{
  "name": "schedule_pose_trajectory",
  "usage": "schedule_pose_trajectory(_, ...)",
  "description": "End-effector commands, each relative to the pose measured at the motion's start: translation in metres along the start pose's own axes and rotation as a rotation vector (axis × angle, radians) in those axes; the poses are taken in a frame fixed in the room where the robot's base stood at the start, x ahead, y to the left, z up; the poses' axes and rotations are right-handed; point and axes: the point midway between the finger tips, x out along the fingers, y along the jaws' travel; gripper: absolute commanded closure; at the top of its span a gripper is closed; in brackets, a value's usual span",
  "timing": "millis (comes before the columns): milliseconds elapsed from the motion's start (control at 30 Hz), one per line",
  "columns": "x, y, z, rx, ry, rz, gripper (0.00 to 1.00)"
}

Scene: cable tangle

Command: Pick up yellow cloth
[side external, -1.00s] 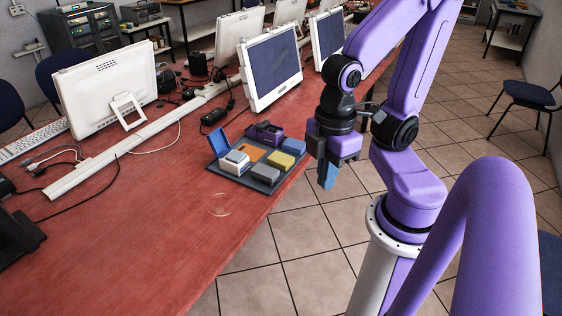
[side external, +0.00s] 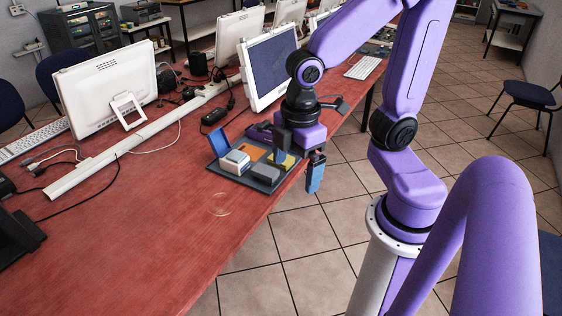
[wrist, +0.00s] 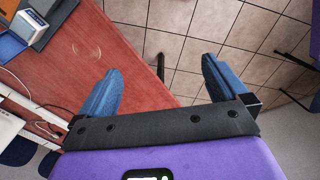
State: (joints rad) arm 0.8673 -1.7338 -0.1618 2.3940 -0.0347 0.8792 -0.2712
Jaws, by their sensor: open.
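The yellow cloth (side external: 291,160) is a small folded yellow block on the dark tray (side external: 240,179). In the side view only slivers of it show, because my gripper covers most of it. It is not visible in the wrist view. My gripper (side external: 297,176) is open, with one finger in front of the cloth in the picture and the other out past the table edge. Whether a finger touches the cloth cannot be told. In the wrist view my gripper (wrist: 160,68) has its blue fingers wide apart, with nothing between them.
The tray also holds a blue open lid (side external: 219,141), a white and blue block (side external: 235,161), a grey block (side external: 265,174), an orange piece (side external: 252,153) and a purple item (side external: 259,131). A monitor (side external: 268,68) stands behind. The red table (side external: 150,235) is clear in front.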

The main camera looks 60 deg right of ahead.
Motion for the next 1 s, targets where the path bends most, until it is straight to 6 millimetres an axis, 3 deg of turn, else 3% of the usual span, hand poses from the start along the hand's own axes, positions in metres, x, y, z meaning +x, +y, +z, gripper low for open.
schedule_pose_trajectory(233, 0.015, 0.09, -0.011, -0.071, -0.032, 0.03, 0.0)
schedule_pose_trajectory(467, 0.035, 0.177, 0.011, -0.149, -0.071, 0.041, 0.0)
schedule_pose_trajectory(667, 0.058, 0.245, 0.057, -0.221, -0.109, 0.033, 0.0)
schedule_pose_trajectory(800, 0.076, 0.285, 0.102, -0.27, -0.132, 0.02, 0.0)
schedule_pose_trajectory(1000, 0.098, 0.318, 0.162, -0.329, -0.155, -0.002, 0.0)
